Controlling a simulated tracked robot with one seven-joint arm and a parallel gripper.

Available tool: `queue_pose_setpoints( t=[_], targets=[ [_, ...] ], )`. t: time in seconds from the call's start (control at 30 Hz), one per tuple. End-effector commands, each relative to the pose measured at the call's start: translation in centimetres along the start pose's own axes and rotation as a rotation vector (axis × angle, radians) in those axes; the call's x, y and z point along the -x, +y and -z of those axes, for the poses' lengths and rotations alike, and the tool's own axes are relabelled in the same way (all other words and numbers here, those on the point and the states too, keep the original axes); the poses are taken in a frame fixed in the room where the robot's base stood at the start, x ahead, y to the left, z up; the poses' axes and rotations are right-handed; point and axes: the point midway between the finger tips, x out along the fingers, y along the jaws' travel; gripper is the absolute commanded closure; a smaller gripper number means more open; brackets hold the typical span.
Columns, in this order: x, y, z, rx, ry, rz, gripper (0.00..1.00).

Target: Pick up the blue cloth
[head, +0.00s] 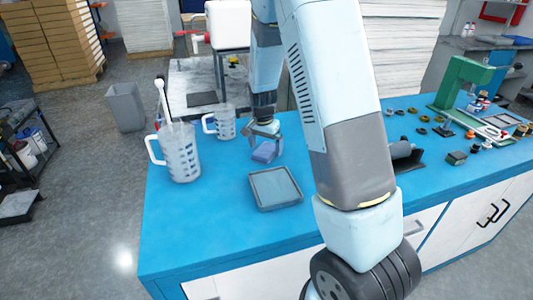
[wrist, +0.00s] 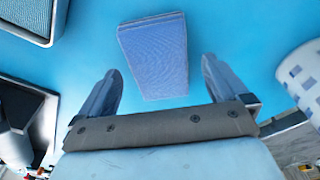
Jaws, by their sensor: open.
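The blue cloth (head: 265,152) lies folded on the blue bench top, below my gripper in the head view. In the wrist view the cloth (wrist: 155,57) is a flat blue-violet block shape, just ahead of my fingertips and centred between them. My gripper (head: 264,140) is open and points down over the cloth. Its two fingers also show in the wrist view (wrist: 160,72), spread wider than the cloth with nothing between them. I cannot tell whether the fingertips touch the bench.
A grey tray (head: 274,187) lies in front of the cloth. A measuring jug (head: 225,123) and a larger jug (head: 180,155) with a stirrer stand to the left. A green press (head: 465,80) and small parts stand at the right. The bench's front left is bare.

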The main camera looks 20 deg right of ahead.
Motion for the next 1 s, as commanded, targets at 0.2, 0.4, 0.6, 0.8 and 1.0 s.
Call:
queue_pose_setpoints(
  t=[0.2,0.4,0.6,0.8,1.0],
  targets=[
    [-0.89,0.00,0.00,0.000,0.000,0.000,0.00],
    [-0.86,0.00,0.01,0.000,0.000,0.000,0.05],
    [-0.84,0.00,0.01,0.000,0.000,0.000,0.24],
    [-0.83,0.00,0.01,0.000,0.000,0.000,0.43],
    [-0.83,0.00,0.02,0.000,0.000,0.000,0.62]
  ],
)
